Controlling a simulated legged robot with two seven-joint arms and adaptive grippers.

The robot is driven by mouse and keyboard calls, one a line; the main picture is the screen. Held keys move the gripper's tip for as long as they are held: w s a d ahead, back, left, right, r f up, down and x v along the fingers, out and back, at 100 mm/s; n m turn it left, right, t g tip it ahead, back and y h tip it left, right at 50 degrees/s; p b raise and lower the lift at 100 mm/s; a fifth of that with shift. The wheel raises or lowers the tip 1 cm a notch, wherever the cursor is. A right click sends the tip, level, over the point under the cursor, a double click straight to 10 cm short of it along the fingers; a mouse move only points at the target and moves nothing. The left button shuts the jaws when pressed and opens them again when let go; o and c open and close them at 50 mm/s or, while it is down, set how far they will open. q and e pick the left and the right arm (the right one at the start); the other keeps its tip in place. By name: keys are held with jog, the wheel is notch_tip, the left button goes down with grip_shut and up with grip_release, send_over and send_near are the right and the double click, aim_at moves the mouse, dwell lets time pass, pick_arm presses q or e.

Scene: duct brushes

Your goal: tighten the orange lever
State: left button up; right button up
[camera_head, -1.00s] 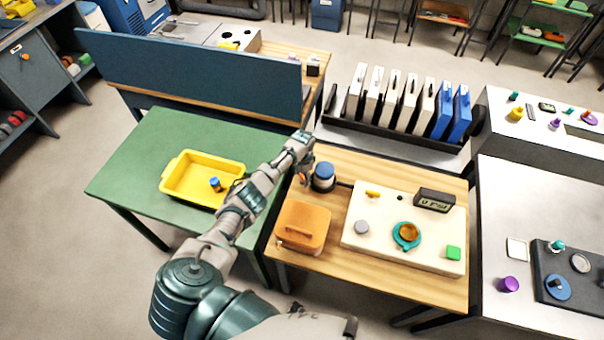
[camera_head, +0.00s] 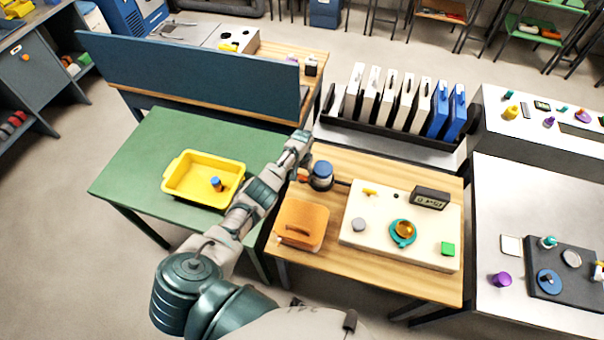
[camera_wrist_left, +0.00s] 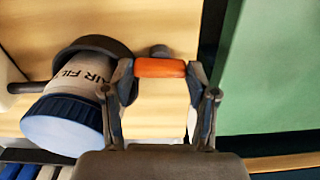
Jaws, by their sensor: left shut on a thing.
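The orange lever (camera_wrist_left: 160,68) lies between the fingertips of my left gripper (camera_wrist_left: 160,75) in the left wrist view, and the fingers are shut on it. In the head view my left gripper (camera_head: 303,160) is at the left edge of the wooden table. The lever sits beside an air filter (camera_wrist_left: 75,110) with a blue cap and a printed white body, held in a dark ring clamp (camera_wrist_left: 95,45). The filter also shows in the head view (camera_head: 321,174). My right gripper is not in view.
An orange box (camera_head: 302,224) and a cream panel (camera_head: 375,250) with knobs and a display stand on the wooden table. A yellow bin (camera_head: 203,163) sits on the green table (camera_head: 130,170) at left. A rack of white and blue cases (camera_head: 395,128) stands behind.

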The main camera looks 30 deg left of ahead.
aim_at(301, 175)
pick_arm(q)
jog(key=shift+s+d+f, duration=0.1)
jog(key=shift+s+f, duration=0.05)
jog(key=shift+f, duration=0.1)
jog(key=o, duration=1.1)
jog(key=shift+c, duration=0.2)
jog(key=shift+o, duration=0.5)
jog(key=shift+f, duration=0.1)
jog(key=shift+w+r, duration=0.3)
jog(key=shift+r, duration=0.5)
jog(key=r, duration=0.5)
jog(key=shift+s+a, duration=0.1)
jog(key=shift+a, duration=0.1)
jog(key=shift+a+r, duration=0.2)
jog(key=shift+r, duration=0.4)
